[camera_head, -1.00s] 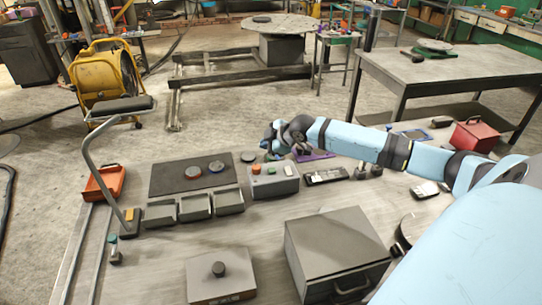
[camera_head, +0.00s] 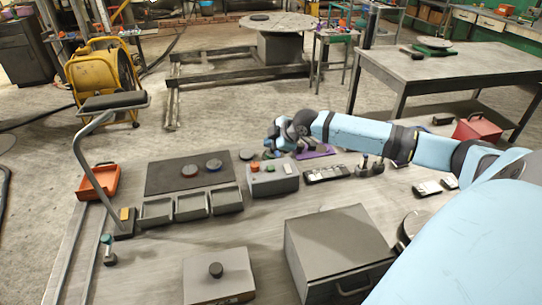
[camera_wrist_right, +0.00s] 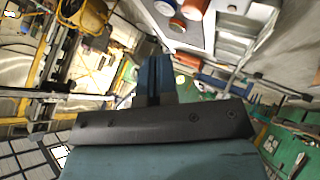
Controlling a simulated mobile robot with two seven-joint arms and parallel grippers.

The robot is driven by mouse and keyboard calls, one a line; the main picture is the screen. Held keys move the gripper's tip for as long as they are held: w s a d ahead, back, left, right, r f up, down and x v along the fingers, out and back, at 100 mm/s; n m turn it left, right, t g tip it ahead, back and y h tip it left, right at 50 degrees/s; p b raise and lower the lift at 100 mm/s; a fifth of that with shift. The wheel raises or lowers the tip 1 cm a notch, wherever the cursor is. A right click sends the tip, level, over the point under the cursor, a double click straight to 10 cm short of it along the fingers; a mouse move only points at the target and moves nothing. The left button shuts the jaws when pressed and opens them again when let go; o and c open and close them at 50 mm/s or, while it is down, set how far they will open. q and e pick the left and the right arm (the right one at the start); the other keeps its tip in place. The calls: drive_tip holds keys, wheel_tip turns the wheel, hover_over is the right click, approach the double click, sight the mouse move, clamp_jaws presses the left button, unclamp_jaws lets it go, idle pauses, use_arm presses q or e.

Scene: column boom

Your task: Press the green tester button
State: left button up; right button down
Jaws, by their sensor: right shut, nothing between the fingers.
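The tester is a grey box (camera_head: 273,183) on the bench in the head view, with an orange button (camera_head: 255,167) and a green button (camera_head: 270,168) on its top. A pale part sits at the top's right end. My right gripper (camera_head: 269,151) is just behind the tester, close to the green button. I cannot tell from here whether it touches anything. In the right wrist view, the right gripper (camera_wrist_right: 155,72) is shut and empty. My left gripper is out of view.
A grey case (camera_head: 338,250) and a knobbed box (camera_head: 218,278) stand in front.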

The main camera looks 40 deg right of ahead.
drive_tip(key=b, duration=0.4)
hover_over(271, 168)
wheel_tip(271, 168, down, 4)
drive_tip(key=shift+f, duration=1.4)
idle(0.5)
drive_tip(key=shift+f, duration=0.1)
